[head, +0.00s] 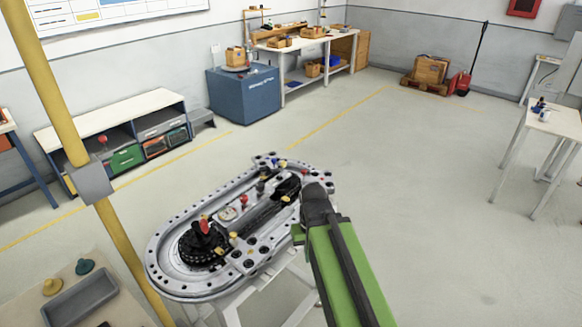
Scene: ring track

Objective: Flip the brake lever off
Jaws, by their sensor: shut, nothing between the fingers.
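The oval ring track (165,245) stands on a white-legged stand in front of me, with a grey metal rim full of holes. A red-topped part (204,226) stands upright on a round black base at its near left end. Small red, yellow and grey parts sit along its middle and far end. I cannot tell for sure which of these is the brake lever. My gripper (312,192), dark at the end of my green arm, is over the right side of the track. It looks shut and empty. Its tips are small, and I cannot tell whether they touch anything.
A yellow post (62,100) with a grey box rises at left. A bench with a grey tray (82,298) is at lower left. A low shelf unit (120,130), blue cabinet (243,98) and workbench stand behind. A white table (553,120) is right.

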